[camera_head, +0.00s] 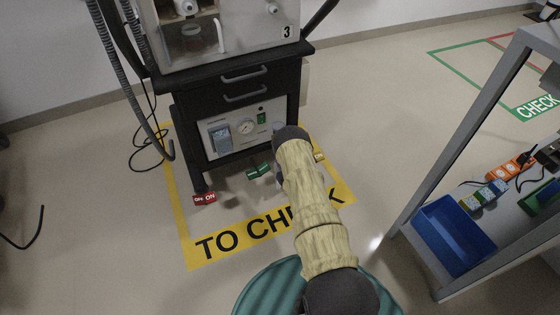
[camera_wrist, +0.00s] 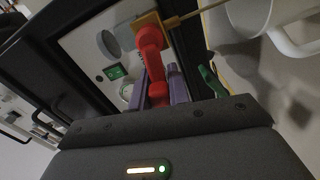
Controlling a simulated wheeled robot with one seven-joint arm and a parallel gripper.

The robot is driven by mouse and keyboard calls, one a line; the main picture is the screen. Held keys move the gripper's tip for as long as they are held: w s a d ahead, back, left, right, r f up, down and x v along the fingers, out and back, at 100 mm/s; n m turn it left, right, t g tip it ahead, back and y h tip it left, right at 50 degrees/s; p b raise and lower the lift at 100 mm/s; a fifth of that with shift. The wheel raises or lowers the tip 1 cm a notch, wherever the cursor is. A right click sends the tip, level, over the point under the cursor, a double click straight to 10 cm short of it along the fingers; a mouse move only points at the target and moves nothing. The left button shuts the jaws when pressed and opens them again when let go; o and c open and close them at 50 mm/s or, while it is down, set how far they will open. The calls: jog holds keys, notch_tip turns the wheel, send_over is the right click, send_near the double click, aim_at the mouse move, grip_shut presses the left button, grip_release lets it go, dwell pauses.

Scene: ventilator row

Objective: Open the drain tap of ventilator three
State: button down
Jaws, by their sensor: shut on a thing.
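Ventilator three (camera_head: 287,31) stands on a black cart (camera_head: 235,90), with its number on the upper right front. In the wrist view, a red tap handle (camera_wrist: 152,62) reaches down from an orange-brown block (camera_wrist: 147,27) with a thin brass rod running off to the right. My gripper (camera_wrist: 160,82) has its purple-grey fingers on both sides of the red handle's lower part and is shut on it. In the head view my arm hides the gripper and the tap, at the cart's lower right. I cannot tell from these views how far the handle is turned.
A panel with a gauge (camera_head: 246,128) and a green switch (camera_head: 261,117) is on the cart front; the switch (camera_wrist: 115,72) is close to my fingers. Red (camera_head: 204,198) and green (camera_head: 258,171) tags lie on the floor. A grey shelf with a blue bin (camera_head: 452,235) stands right.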

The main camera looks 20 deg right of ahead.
jog(key=c, duration=1.3)
grip_release()
jog(key=s+p, duration=0.4)
jog(key=s, duration=0.1)
jog(key=s+p, duration=0.3)
jog(key=s, duration=0.3)
jog(key=s+d+p, duration=0.1)
jog(key=s+p, duration=0.3)
jog(key=s, duration=0.2)
jog(key=shift+s+p, duration=0.2)
jog(key=shift+p, duration=0.1)
